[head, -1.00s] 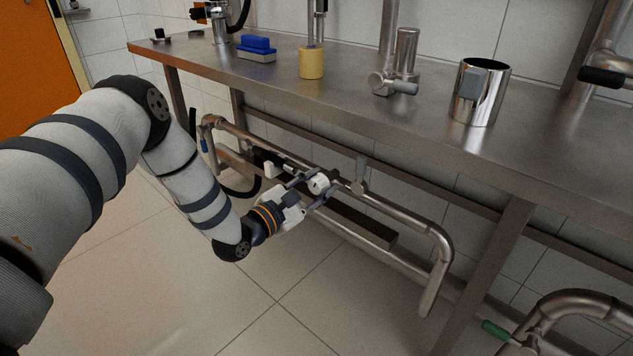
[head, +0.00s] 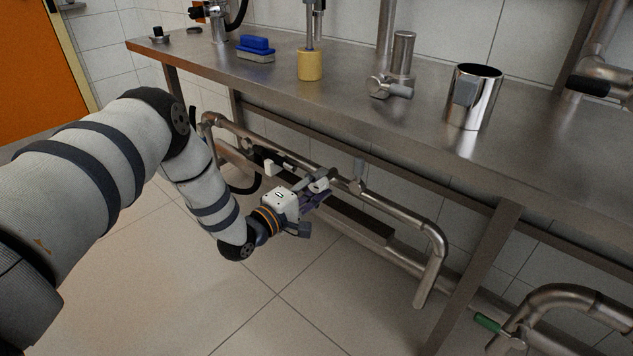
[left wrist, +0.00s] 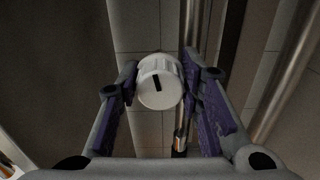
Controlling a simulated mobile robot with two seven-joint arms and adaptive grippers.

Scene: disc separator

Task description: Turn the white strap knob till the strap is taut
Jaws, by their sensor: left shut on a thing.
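The white strap knob (left wrist: 160,82) sits between the two purple-padded fingers of my left gripper (left wrist: 160,88) in the left wrist view. It has a ribbed rim and a dark mark on its face, tilted slightly from upright. In the head view my left gripper (head: 317,188) is shut on the knob (head: 320,185), beside the pipework under the steel bench, and its fingers partly cover the knob. I cannot make out the strap or tell how tight it is. My right gripper is not in view.
The steel bench (head: 345,105) runs above my left gripper. It carries a blue brush (head: 256,47), a yellow cylinder (head: 310,66) and a steel cup (head: 474,95). A bent steel pipe (head: 400,222) runs right of the knob. The tiled floor (head: 290,310) in front is clear.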

